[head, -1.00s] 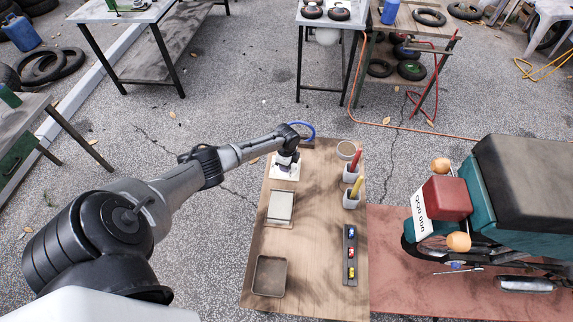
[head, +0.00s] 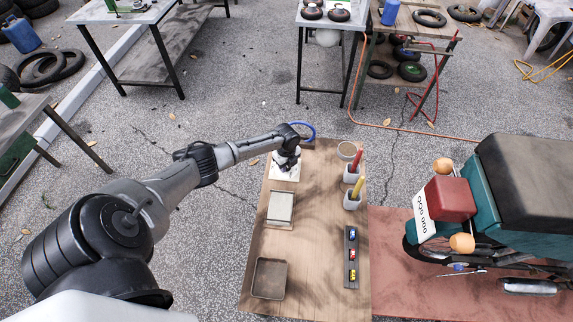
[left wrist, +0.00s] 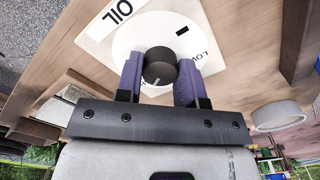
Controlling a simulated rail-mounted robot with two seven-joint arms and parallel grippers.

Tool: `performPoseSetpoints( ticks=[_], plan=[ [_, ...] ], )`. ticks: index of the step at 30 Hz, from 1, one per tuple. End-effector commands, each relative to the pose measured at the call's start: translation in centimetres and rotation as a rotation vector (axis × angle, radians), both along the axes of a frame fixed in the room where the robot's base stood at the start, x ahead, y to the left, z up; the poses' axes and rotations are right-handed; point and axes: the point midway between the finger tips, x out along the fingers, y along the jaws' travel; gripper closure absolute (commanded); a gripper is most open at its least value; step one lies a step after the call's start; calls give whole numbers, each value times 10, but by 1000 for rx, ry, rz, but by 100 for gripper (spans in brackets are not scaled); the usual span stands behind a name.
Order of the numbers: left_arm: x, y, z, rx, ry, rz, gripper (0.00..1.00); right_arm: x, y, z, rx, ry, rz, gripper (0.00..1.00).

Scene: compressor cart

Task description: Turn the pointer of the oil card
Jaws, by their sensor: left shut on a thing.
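The oil card (left wrist: 97,28) is a white card with "OIL" and part of the word "LOW" showing. A white round disc (left wrist: 140,32) with a small black mark lies on it, and a dark round knob (left wrist: 160,67) stands at its middle. In the left wrist view my left gripper (left wrist: 160,75) has its two purple fingers shut on the knob, one on each side. In the head view the card (head: 287,174) lies at the far left of the wooden table, and my left gripper (head: 286,160) covers part of it. My right gripper is not in view.
A motorcycle (head: 450,195) stands to the right.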

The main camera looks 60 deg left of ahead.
Motion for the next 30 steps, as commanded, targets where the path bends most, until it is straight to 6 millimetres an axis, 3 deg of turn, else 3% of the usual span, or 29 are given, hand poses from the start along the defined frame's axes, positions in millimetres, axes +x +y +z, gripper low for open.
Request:
performPoseSetpoints(
  ticks=[11,12,19,30],
  plan=[
    [1,0,2,-1,-1,-6,89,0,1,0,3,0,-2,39],
    [1,0,2,-1,-1,-6,63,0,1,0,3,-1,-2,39],
    [1,0,1,0,-1,-5,41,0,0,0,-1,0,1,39],
    [0,0,8,0,-1,-5,40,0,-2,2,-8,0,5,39]
  ],
)
